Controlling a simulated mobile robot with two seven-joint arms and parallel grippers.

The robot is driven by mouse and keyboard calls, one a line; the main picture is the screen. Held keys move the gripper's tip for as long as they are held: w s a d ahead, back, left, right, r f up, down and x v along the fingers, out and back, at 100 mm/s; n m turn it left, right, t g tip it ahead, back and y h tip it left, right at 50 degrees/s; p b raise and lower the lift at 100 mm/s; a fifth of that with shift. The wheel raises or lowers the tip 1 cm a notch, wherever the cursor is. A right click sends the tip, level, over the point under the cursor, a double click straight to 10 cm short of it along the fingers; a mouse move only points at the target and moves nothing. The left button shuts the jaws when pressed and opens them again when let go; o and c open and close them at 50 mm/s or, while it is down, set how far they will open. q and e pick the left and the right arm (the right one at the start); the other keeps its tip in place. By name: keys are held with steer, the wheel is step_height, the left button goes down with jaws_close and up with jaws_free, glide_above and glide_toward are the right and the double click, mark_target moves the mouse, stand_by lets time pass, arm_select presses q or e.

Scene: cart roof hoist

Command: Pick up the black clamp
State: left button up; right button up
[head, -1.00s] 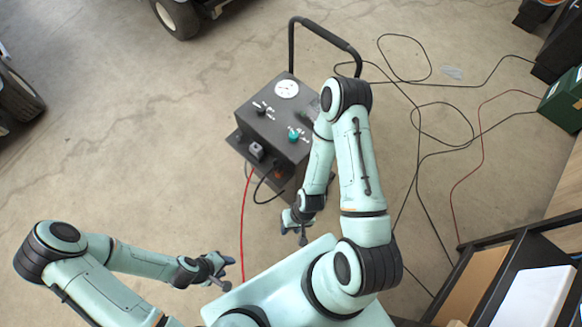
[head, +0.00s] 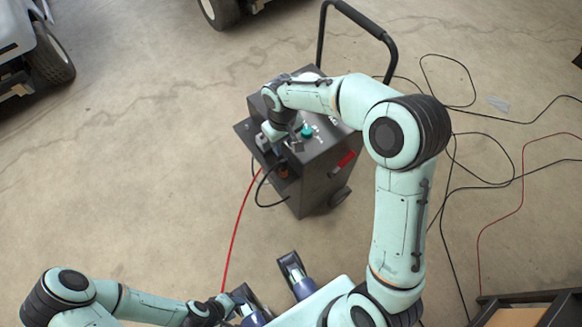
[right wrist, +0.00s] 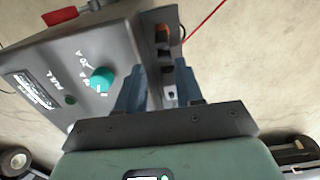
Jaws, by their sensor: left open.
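The dark charger cart (head: 325,175) stands ahead of me, with a side ledge at its left. I cannot make out the black clamp for certain. A small grey block (head: 263,142) sits on that ledge, and a small pale-and-dark piece (right wrist: 169,93) shows between the fingers in the right wrist view. My right gripper (head: 285,145) is over the cart's ledge side, partly hidden by its own wrist. In the right wrist view its two blue-grey fingers (right wrist: 158,88) are apart, with nothing visibly gripped. My left gripper (head: 232,302) is open, low and away from the cart.
The cart's top has a teal knob (right wrist: 101,80), beside my right fingers in the wrist view. A black handle (head: 355,20) rises behind. A red cable (head: 235,230) and a black cable (head: 262,200) hang from the ledge side. Open floor lies left; loose cables lie right.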

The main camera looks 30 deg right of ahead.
mark_target(282, 158)
steer(key=f, duration=0.5)
steer(key=f+b, duration=0.1)
steer(key=f, duration=0.1)
steer(key=shift+w+a+f, duration=0.15)
steer(key=shift+a+f, duration=0.1)
steer(key=shift+f, duration=0.1)
steer(key=shift+f+b, duration=0.45)
steer(key=shift+f, duration=2.25)
arm_select(q)
steer(key=shift+w+a+f, duration=0.2)
steer(key=shift+w+f, duration=0.3)
steer(key=shift+f, duration=0.35)
arm_select(e)
jaws_close()
